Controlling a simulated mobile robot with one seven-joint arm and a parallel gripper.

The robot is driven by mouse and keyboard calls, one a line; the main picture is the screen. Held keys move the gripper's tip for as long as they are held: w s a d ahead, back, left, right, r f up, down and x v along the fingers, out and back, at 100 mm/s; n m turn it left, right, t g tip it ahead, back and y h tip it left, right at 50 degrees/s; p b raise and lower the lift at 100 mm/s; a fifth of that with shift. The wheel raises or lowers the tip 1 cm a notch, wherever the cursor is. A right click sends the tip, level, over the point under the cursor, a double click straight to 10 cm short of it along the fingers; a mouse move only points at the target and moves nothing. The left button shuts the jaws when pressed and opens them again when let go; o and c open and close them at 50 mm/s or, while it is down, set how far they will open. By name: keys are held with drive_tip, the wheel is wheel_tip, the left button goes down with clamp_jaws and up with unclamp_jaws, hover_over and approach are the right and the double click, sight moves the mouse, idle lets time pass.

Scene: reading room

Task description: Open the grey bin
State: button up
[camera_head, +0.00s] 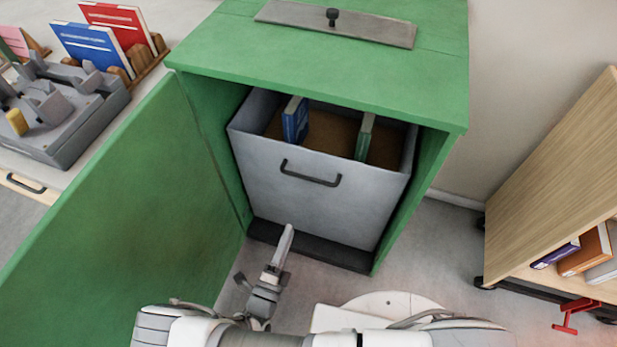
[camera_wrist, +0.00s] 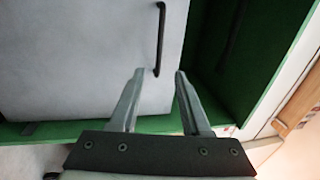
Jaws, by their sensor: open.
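The grey bin (camera_head: 315,205) stands inside the green cabinet (camera_head: 330,75), its front facing me. It has a dark bar handle (camera_head: 310,173) on its front and two books inside, one blue (camera_head: 295,120) and one green (camera_head: 366,137). The cabinet door (camera_head: 130,205) is swung wide open to the left. My gripper (camera_head: 288,236) is in front of the bin, below its handle. In the wrist view my gripper (camera_wrist: 158,75) is open and empty, with the bin handle (camera_wrist: 160,40) just beyond the fingertips, and the bin front (camera_wrist: 80,60) at left.
A grey plate with a black knob (camera_head: 332,17) lies on the cabinet top. A desk with books and a grey device (camera_head: 60,115) is at left. A wooden book cart (camera_head: 560,180) on wheels stands at right. Floor shows between cabinet and cart.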

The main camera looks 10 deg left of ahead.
sight(309, 177)
drive_tip(key=b+x, duration=0.2)
drive_tip(key=x, duration=1.5)
drive_tip(key=shift+w+f, duration=0.1)
drive_tip(key=shift+w, duration=0.05)
clamp_jaws()
idle(0.8)
